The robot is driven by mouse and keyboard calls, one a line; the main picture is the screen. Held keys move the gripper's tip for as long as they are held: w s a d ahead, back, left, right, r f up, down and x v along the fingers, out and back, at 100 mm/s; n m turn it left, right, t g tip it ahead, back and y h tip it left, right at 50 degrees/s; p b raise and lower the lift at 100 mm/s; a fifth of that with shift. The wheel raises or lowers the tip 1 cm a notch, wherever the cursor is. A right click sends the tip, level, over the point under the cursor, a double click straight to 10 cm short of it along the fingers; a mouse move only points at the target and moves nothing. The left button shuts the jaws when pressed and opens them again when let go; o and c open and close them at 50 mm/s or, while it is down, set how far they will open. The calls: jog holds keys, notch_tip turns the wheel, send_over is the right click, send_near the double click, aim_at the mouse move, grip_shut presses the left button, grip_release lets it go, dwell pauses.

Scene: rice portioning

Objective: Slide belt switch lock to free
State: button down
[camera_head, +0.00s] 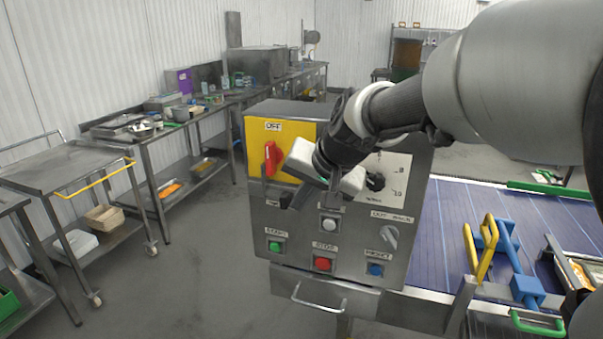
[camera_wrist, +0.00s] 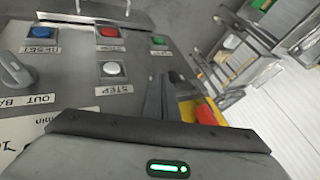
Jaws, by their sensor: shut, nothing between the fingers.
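The control box (camera_head: 340,250) is grey metal and stands at the end of the conveyor. Its upper left has a yellow plate (camera_head: 256,140) labelled OFF, with a red switch handle (camera_head: 272,158) on it. In the wrist view the red handle (camera_wrist: 207,115) shows at the lower right. Whether the fingers touch the box is unclear.
Below are a green start button (camera_head: 275,246), a white step button (camera_head: 329,224), a red stop button (camera_head: 322,264) and a blue reset button (camera_head: 375,269). A black knob (camera_head: 375,181) sits right of my gripper. The blue belt (camera_head: 440,225) lies right.

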aim_at(279, 195)
jog(key=shift+w+a, duration=0.15)
jog(key=shift+a, duration=0.1)
jog(key=shift+w+a+p, duration=0.2)
jog(key=shift+a, duration=0.45)
jog(key=shift+w+a+p, duration=0.25)
jog(key=shift+a, duration=0.35)
jog(key=shift+w+a+p, duration=0.2)
jog(key=shift+a, duration=0.45)
